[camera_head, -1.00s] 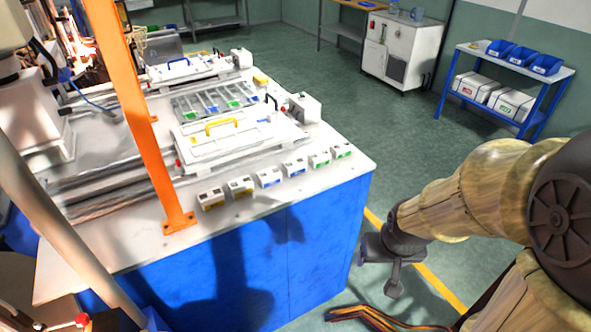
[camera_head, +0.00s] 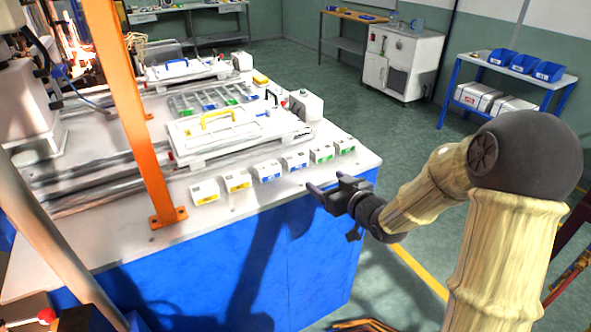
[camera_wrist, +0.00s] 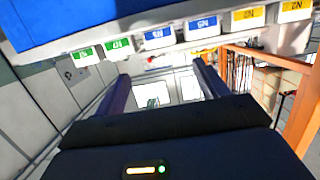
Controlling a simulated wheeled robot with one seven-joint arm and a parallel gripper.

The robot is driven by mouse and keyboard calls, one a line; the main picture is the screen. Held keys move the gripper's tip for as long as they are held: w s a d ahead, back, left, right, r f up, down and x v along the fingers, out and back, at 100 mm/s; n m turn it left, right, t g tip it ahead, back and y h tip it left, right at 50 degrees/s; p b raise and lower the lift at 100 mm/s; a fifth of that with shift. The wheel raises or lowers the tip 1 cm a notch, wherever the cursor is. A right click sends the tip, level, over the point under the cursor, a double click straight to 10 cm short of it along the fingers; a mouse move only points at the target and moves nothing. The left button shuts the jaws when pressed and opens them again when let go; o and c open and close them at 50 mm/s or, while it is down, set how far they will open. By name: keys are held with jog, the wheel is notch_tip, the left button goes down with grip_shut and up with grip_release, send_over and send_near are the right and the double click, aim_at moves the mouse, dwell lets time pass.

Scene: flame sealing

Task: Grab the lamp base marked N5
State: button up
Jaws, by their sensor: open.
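A row of small white boxes, the lamp bases, stands along the front edge of the white bench. In the head view, two have blue labels, the left one (camera_head: 265,171) and the right one (camera_head: 295,161). In the wrist view the blue-labelled bases (camera_wrist: 205,27) and (camera_wrist: 158,38) appear upside down. Their marks look like N5, but are too blurred to be sure which. My gripper (camera_head: 325,183) is open and empty at the bench's front edge, near the right end of the row and apart from the bases. Its two fingers also show in the wrist view (camera_wrist: 160,75).
Yellow-labelled bases (camera_head: 237,181) stand left of the blue ones, green-labelled bases (camera_head: 321,153) right. Behind the row is a white fixture with a yellow handle (camera_head: 217,119). An orange post (camera_head: 148,130) rises at the bench's left front.

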aim_at(299, 161)
jog(key=shift+a+r, duration=0.1)
jog(key=p+x, duration=0.1)
jog(key=x, duration=1.1)
jog(key=shift+w+p, duration=0.2)
jog(key=shift+p, duration=0.15)
jog(key=shift+p+x, duration=0.65)
jog(key=shift+x, duration=1.95)
jog(key=shift+r, duration=0.1)
jog(key=shift+c, duration=0.2)
